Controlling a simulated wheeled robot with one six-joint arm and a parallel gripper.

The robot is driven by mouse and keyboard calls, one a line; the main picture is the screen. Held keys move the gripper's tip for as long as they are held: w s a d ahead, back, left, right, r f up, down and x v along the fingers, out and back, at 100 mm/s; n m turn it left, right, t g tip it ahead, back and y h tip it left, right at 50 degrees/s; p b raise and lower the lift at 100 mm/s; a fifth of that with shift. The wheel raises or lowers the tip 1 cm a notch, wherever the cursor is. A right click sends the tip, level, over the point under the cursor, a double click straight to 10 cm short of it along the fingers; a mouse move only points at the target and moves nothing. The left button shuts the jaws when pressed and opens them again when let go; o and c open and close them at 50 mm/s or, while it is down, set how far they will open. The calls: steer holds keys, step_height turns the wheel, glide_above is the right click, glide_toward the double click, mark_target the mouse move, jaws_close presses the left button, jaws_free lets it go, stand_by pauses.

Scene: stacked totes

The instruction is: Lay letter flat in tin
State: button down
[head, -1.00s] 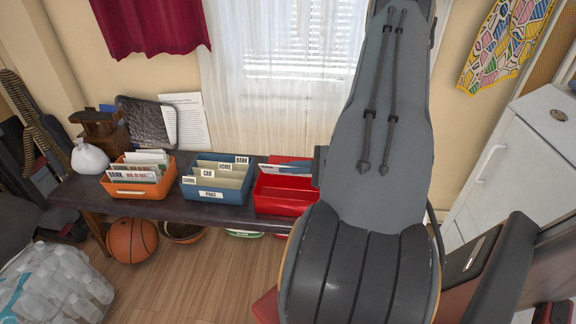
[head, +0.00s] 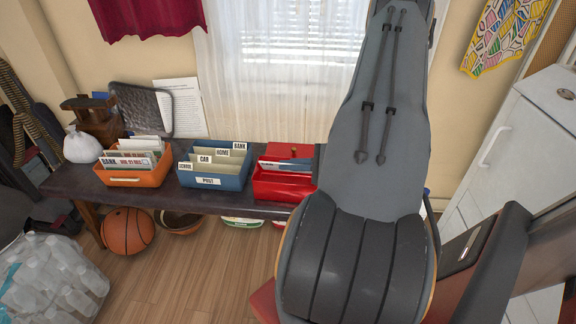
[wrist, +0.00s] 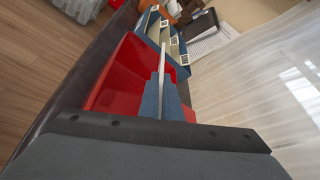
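The red tin (head: 285,189) stands at the right end of the dark bench, its raised red lid behind it. It also fills the left of the wrist view (wrist: 113,76). My gripper (wrist: 161,84) shows two blue-grey fingers closed on a thin white letter (wrist: 162,60), seen edge-on. The gripper and letter are over the tin. In the head view, a pale blue and white strip at the tin's opening looks like the fingers and letter; my arm hides most of the gripper. I cannot tell whether the letter touches the tin.
A blue sorter (head: 214,179) with labelled dividers stands left of the tin. An orange box (head: 138,179) of envelopes stands further left. A sheer curtain (head: 268,90) hangs behind the bench (head: 75,187). A basketball (head: 128,231) lies on the floor below.

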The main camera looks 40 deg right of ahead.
steer(key=shift+s+a+f, duration=0.1)
steer(key=shift+a+f, duration=0.05)
steer(key=shift+f, duration=0.3)
steer(key=shift+s+a+f, duration=0.1)
steer(key=shift+f, duration=0.35)
steer(key=c, duration=1.9)
jaws_free()
steer(key=s+d, duration=0.1)
steer(key=s, duration=0.1)
steer(key=s+d+r, duration=0.1)
steer(key=d, duration=0.1)
steer(key=shift+s+d+r, duration=0.1)
steer(key=shift+s+d, duration=0.05)
steer(key=shift+s, duration=0.25)
steer(key=s+r, duration=0.2)
steer(key=shift+s+d+r, duration=0.2)
steer(key=shift+r, duration=0.2)
